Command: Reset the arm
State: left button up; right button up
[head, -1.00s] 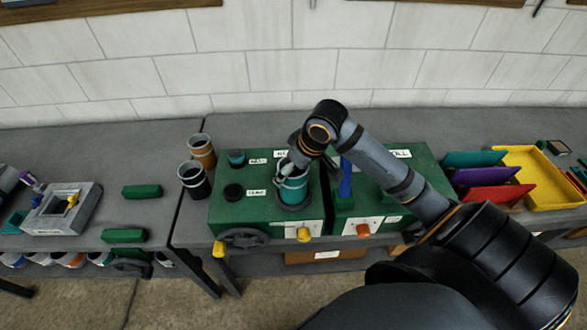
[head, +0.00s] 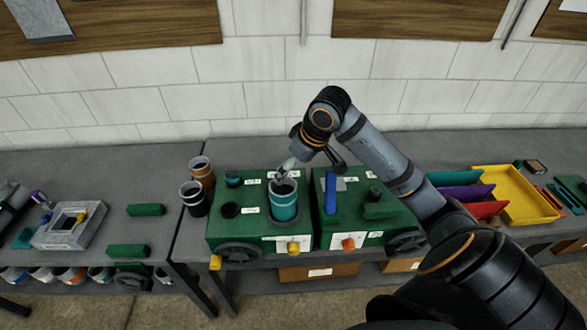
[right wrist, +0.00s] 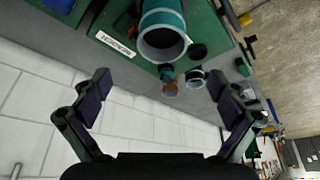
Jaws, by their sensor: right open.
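My right gripper (head: 288,160) is above and behind the teal cup (head: 284,203), which stands on the left green machine (head: 228,226). In the right wrist view the two fingers of my right gripper (right wrist: 165,100) are spread wide with nothing between them. The teal cup (right wrist: 162,32) shows beyond the fingers at the top, apart from them. The right arm reaches in from the lower right of the head view. My left gripper is not in view.
A dark cup (head: 194,199) and an orange cup (head: 201,172) stand left of the machine. A blue upright piece (head: 331,192) rises from the right green machine (head: 342,226). A yellow tray (head: 520,196) with coloured dividers lies at right. A grey block fixture (head: 70,225) sits at left.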

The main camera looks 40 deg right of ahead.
jog(key=s+a+f, duration=0.3)
jog(key=f, duration=0.3)
jog(key=s+a+f, duration=0.3)
jog(key=f, duration=0.3)
jog(key=s+f+m+h, duration=0.2)
jog(key=s+f, duration=0.5)
jog(key=s, duration=0.4)
notch_tip(320, 180, down, 32)
jog(key=s+d+f+g+b, duration=0.1)
jog(key=s+d+g+b, duration=0.1)
jog(key=b, duration=0.5)
pick_arm(q)
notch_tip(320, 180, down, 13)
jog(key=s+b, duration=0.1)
jog(key=b, duration=0.5)
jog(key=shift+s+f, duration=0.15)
pick_arm(e)
jog(key=s+d+f+g, duration=0.1)
jog(key=s+f, duration=1.7)
jog(key=f, duration=0.4)
jog(key=shift+s+d+f, duration=0.15)
jog(key=shift+s+d, duration=0.05)
jog(key=shift+s, duration=0.05)
